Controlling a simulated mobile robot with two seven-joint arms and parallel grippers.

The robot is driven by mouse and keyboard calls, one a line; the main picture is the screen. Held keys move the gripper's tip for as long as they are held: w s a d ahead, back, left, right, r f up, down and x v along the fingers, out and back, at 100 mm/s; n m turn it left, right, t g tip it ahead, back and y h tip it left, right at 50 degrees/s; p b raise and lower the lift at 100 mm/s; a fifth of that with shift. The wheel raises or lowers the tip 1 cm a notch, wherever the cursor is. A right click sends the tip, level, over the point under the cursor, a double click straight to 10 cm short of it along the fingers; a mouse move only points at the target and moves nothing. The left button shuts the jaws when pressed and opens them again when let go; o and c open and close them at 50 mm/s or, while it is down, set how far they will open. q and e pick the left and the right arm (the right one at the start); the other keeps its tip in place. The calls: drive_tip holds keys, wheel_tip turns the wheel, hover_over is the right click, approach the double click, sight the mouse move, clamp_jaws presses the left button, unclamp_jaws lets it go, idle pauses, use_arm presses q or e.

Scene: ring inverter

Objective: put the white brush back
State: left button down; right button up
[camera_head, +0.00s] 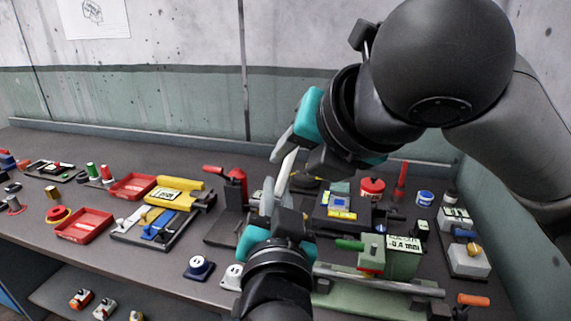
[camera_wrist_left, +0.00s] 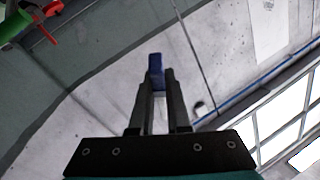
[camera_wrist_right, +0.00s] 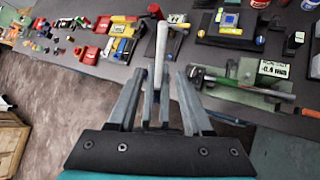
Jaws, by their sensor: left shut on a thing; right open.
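The white brush (camera_head: 286,172) stands up, slightly tilted, between my two grippers in the head view. My lower left gripper (camera_head: 276,203) is shut on it. In the left wrist view a dark blue piece (camera_wrist_left: 155,68) shows at the closed fingertips (camera_wrist_left: 158,80); I cannot tell if it is part of the brush. My right gripper (camera_head: 290,162) is open, above the left one. In the right wrist view the white brush handle (camera_wrist_right: 161,45) rises between the spread right fingers (camera_wrist_right: 157,85). The brush's lower end is hidden by the fingers.
A dark rack (camera_head: 125,238) with blue and yellow items lies on the bench to the left, with red trays (camera_head: 85,224) beside it. A green machine (camera_head: 372,254) is at the right. Several small items crowd the bench.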

sight(281, 173)
drive_tip(key=x, duration=0.8)
drive_tip(key=shift+w+a+f, duration=0.1)
drive_tip(key=shift+w+f, duration=0.1)
drive_tip(key=shift+w, duration=0.05)
drive_tip(key=shift+c, duration=0.2)
clamp_jaws()
drive_tip(key=shift+o, duration=0.2)
unclamp_jaws()
